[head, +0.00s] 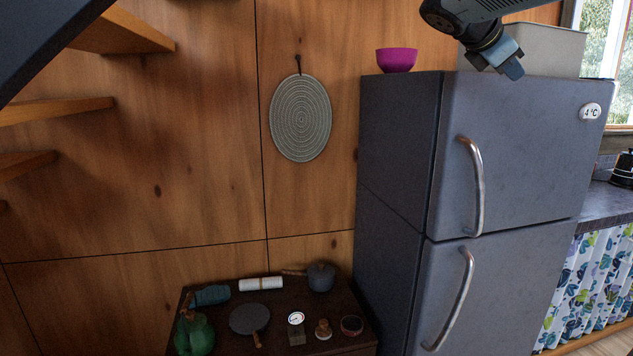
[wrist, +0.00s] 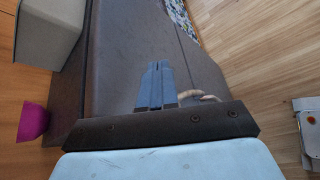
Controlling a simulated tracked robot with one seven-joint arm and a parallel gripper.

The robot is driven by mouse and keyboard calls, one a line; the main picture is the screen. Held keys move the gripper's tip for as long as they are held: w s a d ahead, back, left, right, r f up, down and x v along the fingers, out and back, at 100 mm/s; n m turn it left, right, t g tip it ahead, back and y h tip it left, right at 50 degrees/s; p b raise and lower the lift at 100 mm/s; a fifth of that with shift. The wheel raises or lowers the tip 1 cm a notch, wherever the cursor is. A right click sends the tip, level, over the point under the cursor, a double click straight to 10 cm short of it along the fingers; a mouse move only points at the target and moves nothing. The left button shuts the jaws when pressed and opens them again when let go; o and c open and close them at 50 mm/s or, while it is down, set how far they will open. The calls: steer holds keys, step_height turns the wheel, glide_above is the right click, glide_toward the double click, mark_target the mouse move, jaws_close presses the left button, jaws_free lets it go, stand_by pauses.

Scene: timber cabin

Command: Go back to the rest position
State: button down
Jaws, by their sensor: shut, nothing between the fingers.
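My gripper (head: 511,68) is at the top right of the head view, in front of the upper part of the grey fridge (head: 510,150). Its fingers point down and are shut with nothing between them. In the wrist view the blue fingertips (wrist: 158,68) are together, with the fridge (wrist: 115,70) behind them. A magenta bowl (head: 397,60) stands on top of the fridge, left of my gripper, and it also shows at the left of the wrist view (wrist: 32,121).
A grey box (head: 550,50) stands on the fridge. A low dark table (head: 275,323) holds a pot (head: 321,277), a pan (head: 249,318) and a green jug (head: 195,335). Wooden shelves (head: 60,110) stick out at upper left. Wooden floor (wrist: 260,60) shows right in the wrist view.

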steer(key=s+a+f+m+y, duration=0.3)
steer(key=s+a+f+m, duration=0.1)
steer(key=s+f, duration=0.3)
steer(key=s+a+f+m+y, duration=0.4)
steer(key=s+a+f+m, duration=0.1)
steer(key=f, duration=0.6)
steer(key=s+a+f+m+y, duration=0.4)
steer(key=s+f+m, duration=0.3)
steer(key=f, duration=0.3)
steer(key=shift+s+a, duration=0.55)
steer(key=shift+s, duration=0.35)
steer(key=shift+f, duration=0.1)
